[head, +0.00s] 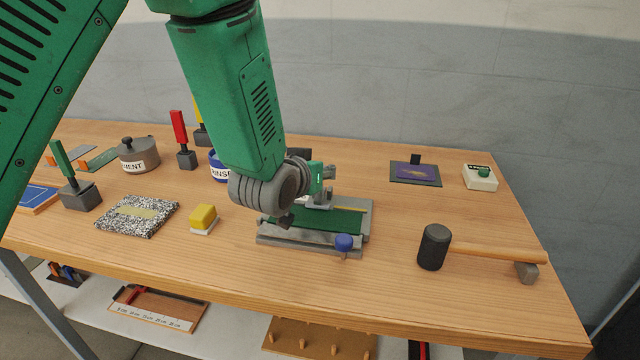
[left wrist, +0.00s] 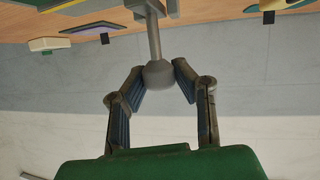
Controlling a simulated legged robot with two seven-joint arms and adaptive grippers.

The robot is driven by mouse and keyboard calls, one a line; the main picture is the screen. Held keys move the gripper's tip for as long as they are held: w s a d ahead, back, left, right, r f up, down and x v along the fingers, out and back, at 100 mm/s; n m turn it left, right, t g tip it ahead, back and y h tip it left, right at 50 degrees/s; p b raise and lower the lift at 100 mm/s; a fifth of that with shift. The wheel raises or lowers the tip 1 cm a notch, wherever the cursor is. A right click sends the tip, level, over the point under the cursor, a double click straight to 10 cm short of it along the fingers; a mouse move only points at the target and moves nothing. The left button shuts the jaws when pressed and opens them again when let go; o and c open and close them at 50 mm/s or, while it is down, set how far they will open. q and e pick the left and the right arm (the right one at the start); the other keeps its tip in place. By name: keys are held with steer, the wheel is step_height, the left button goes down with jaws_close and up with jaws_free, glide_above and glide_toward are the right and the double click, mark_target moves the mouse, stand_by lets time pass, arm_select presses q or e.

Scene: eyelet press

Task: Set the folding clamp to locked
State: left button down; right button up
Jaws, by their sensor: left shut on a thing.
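The folding clamp (head: 318,203) is a grey metal piece on a press base with a green bed (head: 340,222) and a blue knob (head: 344,241). My left arm's wrist hides much of it in the head view. In the left wrist view the clamp's handle is a grey rod (left wrist: 155,38) ending in a round ball knob (left wrist: 159,74). My left gripper (left wrist: 160,79) has its two fingers on either side of this ball and is shut on it. The clamp's hinge is hidden. My right gripper is not in view.
A mallet (head: 490,252) lies at right, and a white box with a green button (head: 480,178) stands behind it. A purple pad (head: 412,171) lies at the back. A yellow block (head: 203,217) and speckled pad (head: 138,216) lie left of the press.

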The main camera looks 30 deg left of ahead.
arm_select(q)
steer(key=shift+s+d+f+b, duration=0.2)
steer(key=shift+s+f+b, duration=0.05)
steer(key=shift+f+b, duration=0.1)
steer(key=shift+t, duration=0.3)
steer(key=shift+s, duration=0.1)
steer(key=c, duration=1.3)
jaws_free()
steer(key=shift+r, duration=0.1)
steer(key=shift+r, duration=0.1)
steer(key=v, duration=0.7)
steer(key=shift+s, duration=0.1)
